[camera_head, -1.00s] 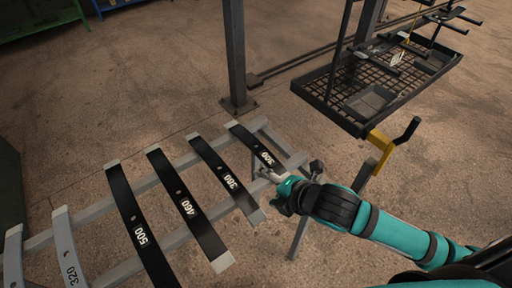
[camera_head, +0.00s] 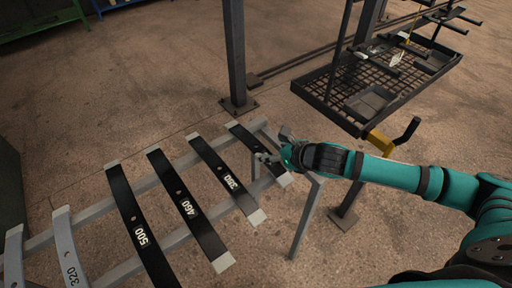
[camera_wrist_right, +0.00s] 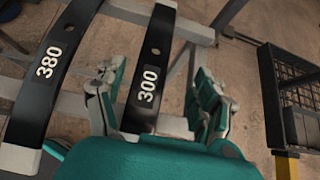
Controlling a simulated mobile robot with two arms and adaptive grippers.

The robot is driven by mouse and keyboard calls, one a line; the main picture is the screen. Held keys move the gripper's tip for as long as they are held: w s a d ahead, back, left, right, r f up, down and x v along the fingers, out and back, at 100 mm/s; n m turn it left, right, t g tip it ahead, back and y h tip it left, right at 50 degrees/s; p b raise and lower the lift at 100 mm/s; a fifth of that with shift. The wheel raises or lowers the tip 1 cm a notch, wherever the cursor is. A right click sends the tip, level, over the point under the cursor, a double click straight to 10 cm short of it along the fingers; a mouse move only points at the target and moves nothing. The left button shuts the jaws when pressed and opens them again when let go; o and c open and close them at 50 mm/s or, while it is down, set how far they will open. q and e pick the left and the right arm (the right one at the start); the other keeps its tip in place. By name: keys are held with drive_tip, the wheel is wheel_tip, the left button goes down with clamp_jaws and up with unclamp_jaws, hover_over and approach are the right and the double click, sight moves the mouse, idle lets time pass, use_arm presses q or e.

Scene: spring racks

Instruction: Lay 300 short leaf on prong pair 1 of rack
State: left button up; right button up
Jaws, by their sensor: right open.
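The 300 short leaf (camera_head: 242,135) is a dark curved strip with pale ends, lying across two grey rails at the right end of a row of leaves. In the right wrist view the 300 leaf (camera_wrist_right: 155,45) shows its white number. My right gripper (camera_head: 266,158) is over the leaf's near half and covers its number in the head view. In the wrist view the open fingers of the right gripper (camera_wrist_right: 155,98) stand on either side of the leaf, with gaps. I cannot tell which dark prongs (camera_head: 408,130) are pair 1. My left gripper is out of view.
The 380 leaf (camera_head: 222,170) lies just left of the 300 leaf, with the 460 leaf (camera_head: 180,195) and 500 leaf (camera_head: 133,215) farther left. A dark mesh tray (camera_head: 350,95) stands at the upper right. A grey post (camera_head: 236,60) rises behind the rails.

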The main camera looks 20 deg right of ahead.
sight(257, 147)
drive_tip(key=shift+x, duration=1.05)
drive_tip(key=x, duration=0.5)
drive_tip(key=shift+w+a+f, duration=0.1)
drive_tip(key=shift+w+a, duration=0.1)
drive_tip(key=shift+a, duration=0.3)
clamp_jaws()
